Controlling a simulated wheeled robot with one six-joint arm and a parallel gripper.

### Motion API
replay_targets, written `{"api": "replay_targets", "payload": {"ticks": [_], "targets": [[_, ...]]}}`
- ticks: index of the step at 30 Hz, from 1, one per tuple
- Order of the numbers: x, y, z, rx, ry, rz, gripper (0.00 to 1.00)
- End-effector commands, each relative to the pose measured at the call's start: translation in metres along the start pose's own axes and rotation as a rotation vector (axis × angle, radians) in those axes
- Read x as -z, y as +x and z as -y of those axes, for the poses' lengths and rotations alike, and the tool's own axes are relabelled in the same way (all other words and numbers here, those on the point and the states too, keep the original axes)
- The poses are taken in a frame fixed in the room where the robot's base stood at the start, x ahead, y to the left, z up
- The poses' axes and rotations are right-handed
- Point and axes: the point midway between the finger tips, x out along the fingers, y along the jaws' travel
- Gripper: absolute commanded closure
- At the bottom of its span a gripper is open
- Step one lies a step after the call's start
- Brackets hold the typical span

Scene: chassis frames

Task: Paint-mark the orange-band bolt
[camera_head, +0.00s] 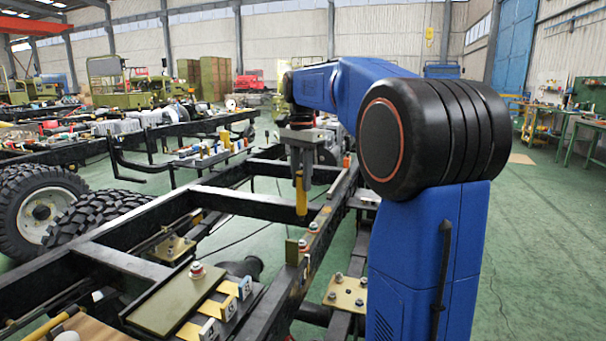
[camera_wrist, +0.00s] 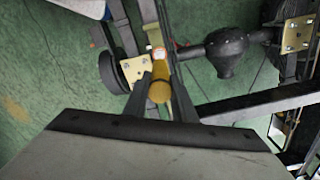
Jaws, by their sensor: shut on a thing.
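My gripper (camera_head: 302,178) points down over the black chassis frame and is shut on a yellow cylindrical marker (camera_head: 301,200). The marker hangs upright below the fingers, its lower end apparently above the rail. In the wrist view the marker (camera_wrist: 159,92) sits between the two dark fingers. A small white-and-orange-red round thing (camera_wrist: 158,53) shows just beyond it; I cannot tell whether it is a bolt. Bolts with reddish or orange bands stand on the right rail (camera_head: 313,227) and on a plate at the front (camera_head: 197,269). Which band is orange is hard to tell.
Yellow brackets with number tags (camera_head: 228,289) stand at the front. A plate with several plain bolts (camera_head: 346,293) lies right of the rail. Black cross members (camera_head: 245,203) span the frame. Large tyres (camera_head: 35,205) stand at the left. Green floor (camera_head: 535,240) is free at the right.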

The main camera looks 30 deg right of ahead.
Motion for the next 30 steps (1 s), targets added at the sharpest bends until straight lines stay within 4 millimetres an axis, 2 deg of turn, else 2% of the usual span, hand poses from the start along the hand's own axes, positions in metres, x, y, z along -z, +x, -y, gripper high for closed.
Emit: {"api": "replay_targets", "payload": {"ticks": [15,21,30], "targets": [[0.000,0.048,0.000,-0.001,-0.001,0.001,0.99],[0.000,0.056,0.000,-0.001,-0.001,0.000,0.99],[0.000,0.058,0.000,0.000,-0.001,0.000,0.99]]}}
